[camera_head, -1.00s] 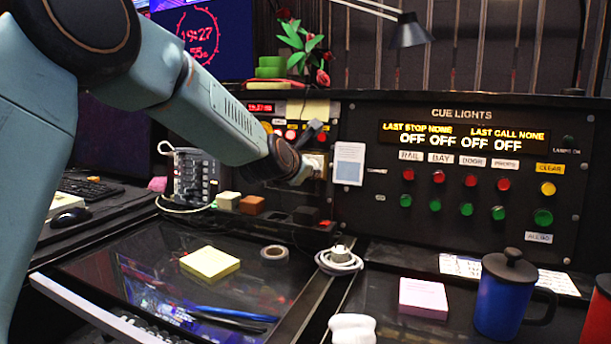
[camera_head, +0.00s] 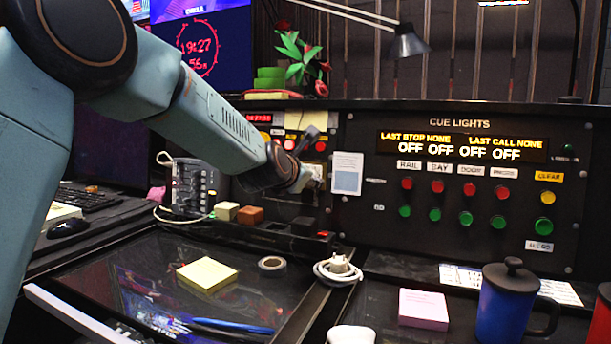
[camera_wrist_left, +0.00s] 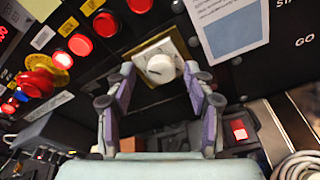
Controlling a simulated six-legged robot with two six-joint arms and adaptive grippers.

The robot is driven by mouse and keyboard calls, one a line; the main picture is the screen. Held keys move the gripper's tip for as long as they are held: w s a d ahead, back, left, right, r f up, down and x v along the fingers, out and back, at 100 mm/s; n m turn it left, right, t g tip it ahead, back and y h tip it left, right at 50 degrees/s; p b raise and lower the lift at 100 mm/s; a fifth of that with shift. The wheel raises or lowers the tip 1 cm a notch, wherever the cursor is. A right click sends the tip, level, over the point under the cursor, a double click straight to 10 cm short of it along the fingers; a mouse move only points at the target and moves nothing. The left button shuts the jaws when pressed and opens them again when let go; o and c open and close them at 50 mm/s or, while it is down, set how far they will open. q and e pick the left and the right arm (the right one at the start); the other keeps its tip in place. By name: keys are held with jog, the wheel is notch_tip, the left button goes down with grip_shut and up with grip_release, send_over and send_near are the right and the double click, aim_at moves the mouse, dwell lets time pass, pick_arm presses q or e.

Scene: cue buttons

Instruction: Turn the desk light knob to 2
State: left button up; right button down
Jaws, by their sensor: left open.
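The knob (camera_wrist_left: 160,67) is a round white dial on a pale square plate with a yellowish edge, set in the dark panel. A small dark mark shows on its face; no number around it can be read. My left gripper (camera_wrist_left: 158,73) is open, with its two fingertips on either side of the knob in the wrist view. I cannot tell whether they touch it. In the head view my left arm (camera_head: 222,122) reaches from the left to the panel, and its wrist hides most of the knob area. My right gripper is not in view.
Red and yellow buttons (camera_wrist_left: 79,45) lie left of the knob in the wrist view, and a paper card (camera_head: 347,173) is right of it. A black box with a red switch (camera_wrist_left: 239,130) sits below. The cue lights panel (camera_head: 455,190) stands at right.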

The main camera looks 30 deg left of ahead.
pick_arm(q)
jog(key=shift+s, duration=0.15)
jog(key=a+v, duration=0.1)
jog(key=v, duration=0.6)
jog(key=shift+s+d, duration=0.15)
jog(key=shift+d, duration=0.35)
jog(key=w+f+m+t+p, duration=0.1)
jog(key=w+m+p, duration=0.2)
jog(key=m+p, duration=0.7)
jog(key=w+a+f+m+t+p, duration=0.1)
jog(key=w+m+p, duration=0.3)
jog(key=m+p, duration=0.7)
jog(key=shift+f+m+t+h, duration=0.4)
jog(key=shift+m+t, duration=0.3)
jog(key=shift+m, duration=3.6)
